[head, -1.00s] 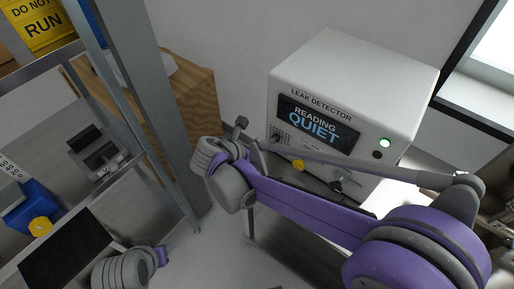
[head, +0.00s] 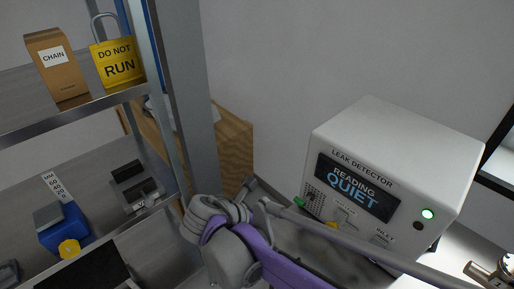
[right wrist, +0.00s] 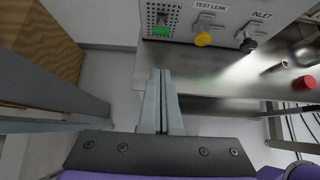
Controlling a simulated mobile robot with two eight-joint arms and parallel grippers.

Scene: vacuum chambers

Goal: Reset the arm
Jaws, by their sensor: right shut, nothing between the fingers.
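My right arm, purple and grey, reaches across the lower middle of the head view. Its gripper (right wrist: 161,100) shows in the right wrist view with its two fingers together and nothing between them. The fingers point toward the lower front of the white leak detector (head: 398,160) and the edge of its bench, without visible contact. The detector's screen reads "READING QUIET" and a green light is lit. It also shows in the right wrist view (right wrist: 225,12), with a yellow test leak knob (right wrist: 203,40) and a dark inlet knob (right wrist: 248,46). My left gripper is not in view.
A metal shelf rack (head: 190,100) stands at the left, its upright near my right arm. It holds a chain box (head: 57,65), a yellow "DO NOT RUN" padlock (head: 118,65) and a blue device (head: 65,232). A wooden cabinet (head: 235,150) stands behind. A red knob (right wrist: 304,83) is on the bench.

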